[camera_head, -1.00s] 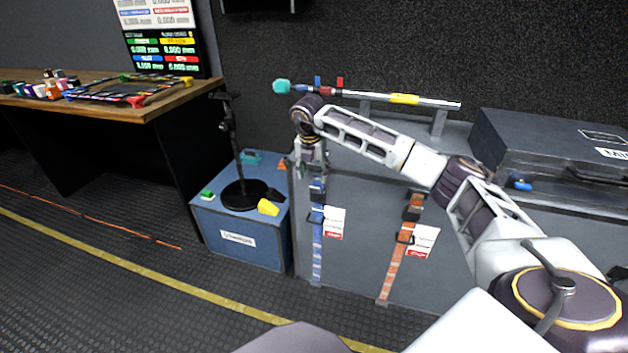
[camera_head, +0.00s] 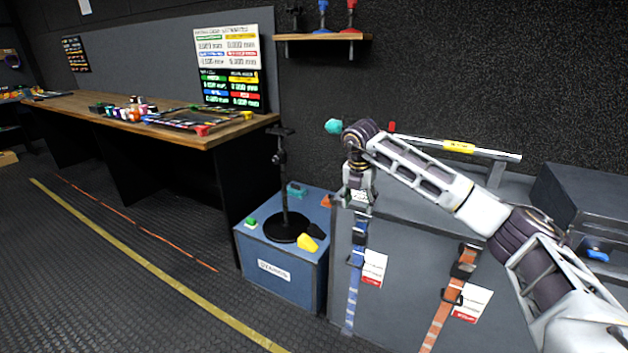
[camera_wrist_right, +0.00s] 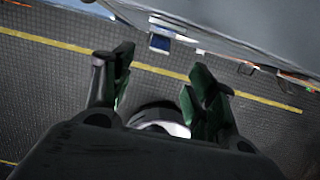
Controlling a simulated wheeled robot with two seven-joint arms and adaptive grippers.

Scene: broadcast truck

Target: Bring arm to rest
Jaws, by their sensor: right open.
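My right arm reaches in from the right in the head view, with its elbow bent and its wrist hanging down. My right gripper (camera_head: 358,200) points down in front of the grey case's left end, above the blue strap (camera_head: 356,262). In the right wrist view its two fingers stand apart with nothing between them (camera_wrist_right: 155,95). The floor and part of my own base show below. My left gripper does not show in either view.
A blue box (camera_head: 285,275) with a black stand (camera_head: 284,190) is close left of the gripper. A grey case (camera_head: 405,300) carries a blue and an orange strap (camera_head: 440,312). A pole (camera_head: 458,147) lies along its back. A wooden table (camera_head: 215,137) is further left. The floor at left is open.

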